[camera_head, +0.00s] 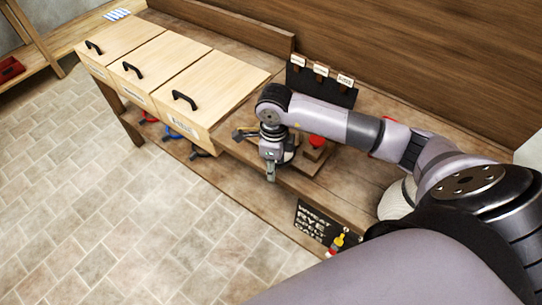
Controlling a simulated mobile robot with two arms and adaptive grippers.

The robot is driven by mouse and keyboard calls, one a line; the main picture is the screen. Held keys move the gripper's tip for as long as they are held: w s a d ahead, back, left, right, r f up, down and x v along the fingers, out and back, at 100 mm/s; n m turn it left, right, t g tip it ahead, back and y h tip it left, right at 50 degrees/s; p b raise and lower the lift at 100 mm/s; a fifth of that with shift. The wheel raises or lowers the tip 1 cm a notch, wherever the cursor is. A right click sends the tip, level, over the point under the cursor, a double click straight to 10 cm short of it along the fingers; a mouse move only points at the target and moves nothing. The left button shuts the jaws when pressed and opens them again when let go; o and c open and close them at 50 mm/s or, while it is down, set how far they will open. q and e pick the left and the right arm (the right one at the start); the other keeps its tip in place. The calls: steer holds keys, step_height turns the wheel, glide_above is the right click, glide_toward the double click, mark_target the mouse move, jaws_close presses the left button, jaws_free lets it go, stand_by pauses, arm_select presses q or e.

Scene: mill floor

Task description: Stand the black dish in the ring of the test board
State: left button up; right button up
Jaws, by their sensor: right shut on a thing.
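My right gripper (271,172) points down near the front edge of the wooden bench, left of the red dish. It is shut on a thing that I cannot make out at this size. No black dish can be told apart with certainty; dark shapes behind the gripper are partly hidden by it. A wooden board (307,166) lies on the bench just right of the gripper, with a red round dish (317,141) on its far part. I cannot clearly see a ring on it. My left gripper is not in view.
Several pale wooden bins with black handles (185,98) stand left on the bench. A black panel with labels (320,80) stands at the back. A dark lettered sign (314,223) hangs in front.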

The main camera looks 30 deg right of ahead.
steer(key=w+d, duration=0.2)
steer(key=w+d+b, duration=0.1)
steer(key=shift+f, duration=0.25)
steer(key=w+d, duration=0.1)
steer(key=w+d+b, duration=0.2)
steer(key=w+d, duration=0.1)
steer(key=shift+w+f, duration=0.1)
steer(key=shift+f, duration=0.2)
steer(key=shift+f+b, duration=0.75)
steer(key=shift+b, duration=0.05)
steer(key=o, duration=1.4)
